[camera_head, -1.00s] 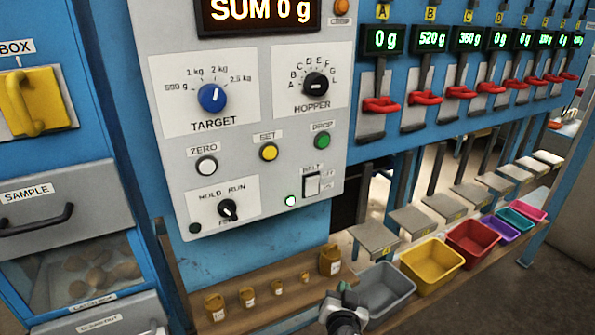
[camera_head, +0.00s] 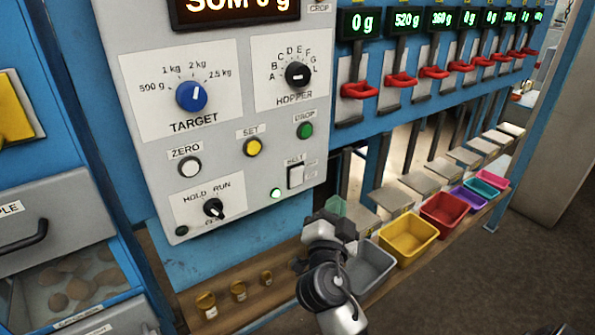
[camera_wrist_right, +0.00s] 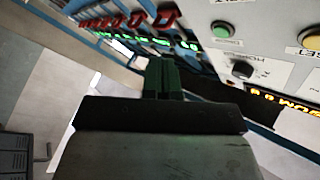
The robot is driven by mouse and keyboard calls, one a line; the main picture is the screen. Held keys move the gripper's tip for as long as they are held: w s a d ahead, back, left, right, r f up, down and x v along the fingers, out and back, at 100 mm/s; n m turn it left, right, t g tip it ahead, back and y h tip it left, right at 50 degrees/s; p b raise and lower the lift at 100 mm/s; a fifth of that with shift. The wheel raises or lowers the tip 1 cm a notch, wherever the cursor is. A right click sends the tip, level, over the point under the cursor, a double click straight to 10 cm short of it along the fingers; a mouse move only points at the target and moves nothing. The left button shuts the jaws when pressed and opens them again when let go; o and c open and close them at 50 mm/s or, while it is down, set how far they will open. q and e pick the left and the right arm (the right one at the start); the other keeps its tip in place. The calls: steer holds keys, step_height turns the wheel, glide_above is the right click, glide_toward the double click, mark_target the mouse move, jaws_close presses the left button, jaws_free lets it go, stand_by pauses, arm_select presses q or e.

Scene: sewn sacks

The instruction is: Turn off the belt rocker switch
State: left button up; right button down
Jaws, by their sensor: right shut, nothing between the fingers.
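The belt rocker switch (camera_head: 296,175) is a small white rocker under the BELT label, low on the right of the grey control panel. A green lamp (camera_head: 276,193) glows to its left. My right gripper (camera_head: 335,206) is below and to the right of the switch in the head view, apart from it. Its dark green fingers are shut and empty; they also show in the right wrist view (camera_wrist_right: 163,78). The switch cannot be made out in the right wrist view. My left gripper is in no view.
The panel also has a blue TARGET knob (camera_head: 190,96), a HOPPER knob (camera_head: 298,74), a yellow SET button (camera_head: 252,147) and a green DROP button (camera_head: 305,130). Red levers (camera_head: 359,90) line the right. A grey bin (camera_head: 372,268) and small weights (camera_head: 238,290) sit below.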

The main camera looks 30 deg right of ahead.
mark_target(297, 177)
steer(key=w+r, duration=0.1)
steer(key=w, duration=0.7)
steer(key=shift+w+a, duration=0.4)
stand_by(1.7)
steer(key=shift+w+b, duration=0.45)
steer(key=shift+b, duration=0.05)
steer(key=shift+r, duration=0.1)
